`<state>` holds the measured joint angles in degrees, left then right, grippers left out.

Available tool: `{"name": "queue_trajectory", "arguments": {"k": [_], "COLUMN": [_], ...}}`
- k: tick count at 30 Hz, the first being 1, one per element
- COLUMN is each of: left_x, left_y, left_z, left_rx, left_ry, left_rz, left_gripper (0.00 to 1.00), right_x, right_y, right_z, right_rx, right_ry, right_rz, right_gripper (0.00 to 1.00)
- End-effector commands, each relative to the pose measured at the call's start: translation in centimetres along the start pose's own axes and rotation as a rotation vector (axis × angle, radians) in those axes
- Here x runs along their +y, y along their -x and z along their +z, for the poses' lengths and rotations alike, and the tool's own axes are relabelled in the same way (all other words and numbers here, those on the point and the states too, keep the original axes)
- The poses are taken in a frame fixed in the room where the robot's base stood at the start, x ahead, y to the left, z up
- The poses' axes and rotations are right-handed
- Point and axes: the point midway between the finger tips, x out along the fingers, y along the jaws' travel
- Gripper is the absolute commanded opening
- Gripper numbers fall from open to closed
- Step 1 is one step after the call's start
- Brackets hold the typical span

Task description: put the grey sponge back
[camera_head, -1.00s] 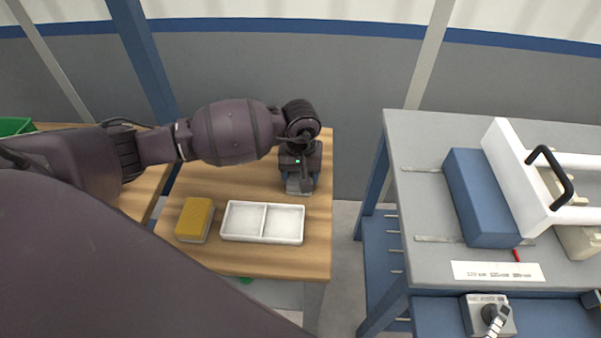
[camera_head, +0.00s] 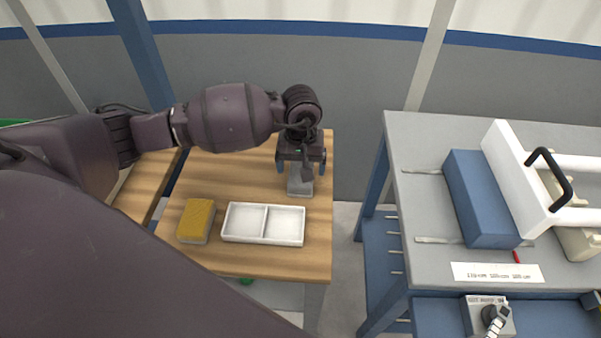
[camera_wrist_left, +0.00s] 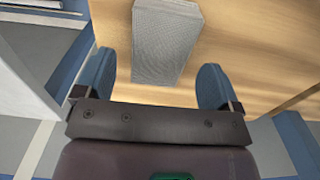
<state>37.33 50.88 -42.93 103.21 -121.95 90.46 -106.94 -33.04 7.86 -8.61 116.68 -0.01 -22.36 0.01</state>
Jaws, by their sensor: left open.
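The grey sponge (camera_head: 300,181) lies on the wooden table (camera_head: 230,263) near its right edge, behind the white tray. In the left wrist view the grey sponge (camera_wrist_left: 166,42) is a textured block lying ahead of and between the blue fingertips. My left gripper (camera_head: 301,168) is open above the near-far line of the sponge, with its fingers apart on either side; in the left wrist view the gripper (camera_wrist_left: 155,82) holds nothing. The white two-part tray (camera_head: 264,223) is empty.
A yellow sponge (camera_head: 196,221) with a grey underside lies left of the tray. A grey-topped workbench (camera_head: 425,205) stands to the right across a gap, carrying a blue block (camera_head: 481,198) and a white frame with a black handle (camera_head: 552,178).

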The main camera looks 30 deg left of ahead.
Motion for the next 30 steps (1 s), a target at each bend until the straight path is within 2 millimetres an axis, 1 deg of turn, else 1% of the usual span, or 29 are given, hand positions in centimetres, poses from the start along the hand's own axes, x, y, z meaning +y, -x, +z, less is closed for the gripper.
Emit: {"name": "queue_trajectory", "arguments": {"k": [1,6,9,12,18,30], "left_x": [0.0,0.0,0.0,0.0,0.0,0.0], "left_y": [1.3,4.5,6.0,7.1,8.2,8.2], "left_z": [-0.1,-0.1,0.0,0.0,0.0,0.0], "left_rx": [0.005,0.004,0.003,0.002,0.0,-0.001], "left_ry": [-0.003,-0.002,-0.001,-0.001,-0.001,0.0], "left_rz": [0.0,0.0,0.0,0.0,-0.001,-0.001], "left_gripper": [0.89,0.89,0.89,0.89,0.89,0.89], "right_x": [0.0,0.1,0.2,0.2,0.4,0.4], "right_y": [0.1,0.2,0.3,0.3,0.3,0.3], "right_z": [-0.1,0.0,0.2,0.3,0.4,0.4], "right_rx": [0.001,-0.002,-0.005,-0.008,-0.011,-0.009], "right_ry": [0.0,0.001,0.003,0.005,0.011,0.012], "right_rz": [0.0,0.001,0.002,0.002,0.001,0.001], "right_gripper": [0.43,0.43,0.43,0.43,0.43,0.43]}}
